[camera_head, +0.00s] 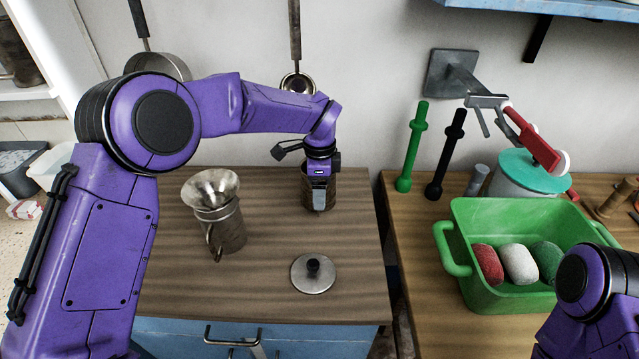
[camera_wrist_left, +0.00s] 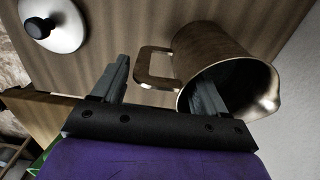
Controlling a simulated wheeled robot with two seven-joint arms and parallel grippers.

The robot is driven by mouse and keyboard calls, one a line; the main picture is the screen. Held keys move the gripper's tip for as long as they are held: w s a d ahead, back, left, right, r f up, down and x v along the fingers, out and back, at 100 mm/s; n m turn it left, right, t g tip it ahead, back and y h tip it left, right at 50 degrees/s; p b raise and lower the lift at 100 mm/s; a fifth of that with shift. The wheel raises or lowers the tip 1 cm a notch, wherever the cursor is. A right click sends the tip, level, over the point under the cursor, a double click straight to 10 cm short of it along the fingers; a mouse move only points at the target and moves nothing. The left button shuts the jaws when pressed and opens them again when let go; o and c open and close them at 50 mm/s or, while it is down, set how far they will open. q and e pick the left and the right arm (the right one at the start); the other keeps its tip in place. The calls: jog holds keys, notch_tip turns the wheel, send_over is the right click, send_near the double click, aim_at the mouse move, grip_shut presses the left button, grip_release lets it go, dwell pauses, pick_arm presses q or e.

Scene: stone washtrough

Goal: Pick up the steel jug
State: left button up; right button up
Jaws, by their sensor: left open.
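The steel jug (camera_head: 331,188) stands on the brown wooden counter under my left gripper (camera_head: 319,200), which partly hides it in the head view. In the left wrist view the jug (camera_wrist_left: 213,52) shows its open mouth, pouring lip and squared handle. My left gripper (camera_wrist_left: 160,72) is open, and the handle lies between its two fingers. One finger overlaps the jug's mouth; the other is outside, beyond the handle. I cannot tell whether either finger touches the jug. My right arm shows at the lower right, but its gripper is out of view.
A metal vessel with a funnel top (camera_head: 225,225) stands left of the jug. A round lid with a black knob (camera_head: 314,275) lies in front. A green basin (camera_head: 470,215) with several coloured objects is on the right counter. A ladle and pans hang behind.

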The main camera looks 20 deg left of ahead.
pick_arm(q)
jog(key=shift+f, duration=0.55)
jog(key=shift+s+f, duration=0.1)
jog(key=shift+f, duration=0.05)
jog(key=shift+s, duration=0.15)
grip_shut()
